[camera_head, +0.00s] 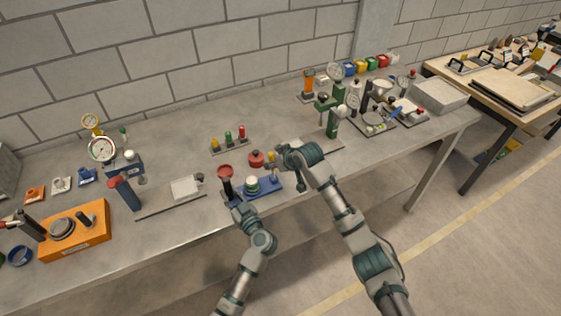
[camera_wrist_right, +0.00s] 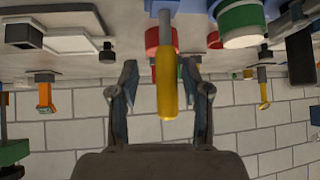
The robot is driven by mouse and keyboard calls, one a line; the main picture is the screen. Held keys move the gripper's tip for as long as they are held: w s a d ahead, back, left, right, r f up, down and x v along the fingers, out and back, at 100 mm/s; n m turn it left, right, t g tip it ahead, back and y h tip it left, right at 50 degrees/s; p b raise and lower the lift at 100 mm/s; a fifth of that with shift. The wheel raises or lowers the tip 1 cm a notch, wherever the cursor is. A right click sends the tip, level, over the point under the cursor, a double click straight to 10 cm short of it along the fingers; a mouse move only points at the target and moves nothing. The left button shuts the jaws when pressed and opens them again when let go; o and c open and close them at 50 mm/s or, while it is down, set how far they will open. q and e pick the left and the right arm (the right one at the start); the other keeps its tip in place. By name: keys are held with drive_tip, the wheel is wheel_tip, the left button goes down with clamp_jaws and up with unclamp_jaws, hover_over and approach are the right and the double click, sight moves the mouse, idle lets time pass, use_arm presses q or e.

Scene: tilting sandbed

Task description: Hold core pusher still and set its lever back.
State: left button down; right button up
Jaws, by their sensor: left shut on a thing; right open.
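The core pusher has a blue base (camera_head: 268,189), a white-and-green round part (camera_head: 251,184) and a lever with a yellow grip (camera_head: 271,157). My left gripper (camera_head: 232,201) is shut on the core pusher at the left end of its base, beside a dark post with a red top (camera_head: 226,172); its fingertips are hard to make out. My right gripper (camera_head: 281,155) is open at the lever. In the right wrist view, the yellow grip (camera_wrist_right: 167,85) lies between the open fingers of the right gripper (camera_wrist_right: 160,66), with gaps on both sides.
A rack with coloured pegs (camera_head: 230,142) stands behind the core pusher. A flat plate fixture (camera_head: 172,203) lies to its left, and an orange block (camera_head: 88,238) farther left. A green press (camera_head: 333,125) stands to the right. The bench between is mostly clear.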

use_arm(q)
drive_tip(key=shift+d+f, duration=0.1)
drive_tip(key=shift+f, duration=0.15)
use_arm(e)
drive_tip(key=v, duration=1.1)
drive_tip(key=shift+s+d, duration=0.15)
drive_tip(key=shift+r, duration=0.15)
use_arm(q)
drive_tip(key=c, duration=0.9)
unclamp_jaws()
drive_tip(key=shift+o, duration=0.2)
drive_tip(key=shift+w+r, duration=0.1)
use_arm(e)
drive_tip(key=shift+d, duration=0.1)
